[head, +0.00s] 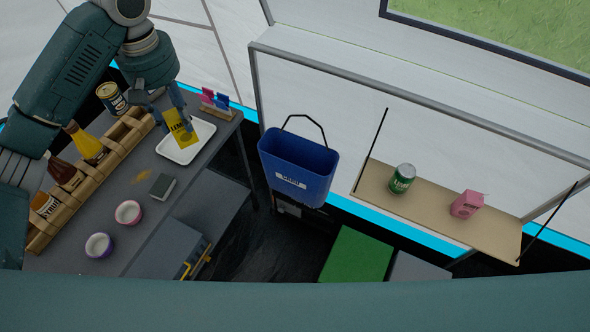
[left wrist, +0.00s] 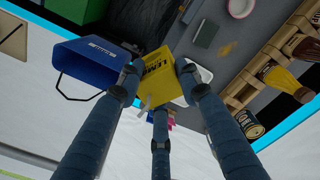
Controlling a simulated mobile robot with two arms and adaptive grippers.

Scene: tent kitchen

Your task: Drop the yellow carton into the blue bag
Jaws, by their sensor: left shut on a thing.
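The yellow carton (head: 179,128) is held by my left gripper (head: 172,112), whose fingers close around its upper part above the white tray. In the left wrist view the carton (left wrist: 158,76) sits between the fingers of my left gripper (left wrist: 153,88), with dark lettering on its face. The blue bag (head: 297,168) hangs to the right of the table, open at the top, with a dark handle standing up. It also shows in the left wrist view (left wrist: 85,70), apart from the carton. My right gripper is not in view.
The white tray (head: 190,152) lies on the grey table (head: 150,235). A wooden rack (head: 85,190) with bottles stands at left. Pink and blue cards (head: 215,100) stand near the tray. A shelf (head: 435,214) at right bears a green can (head: 402,178) and a pink carton (head: 466,204).

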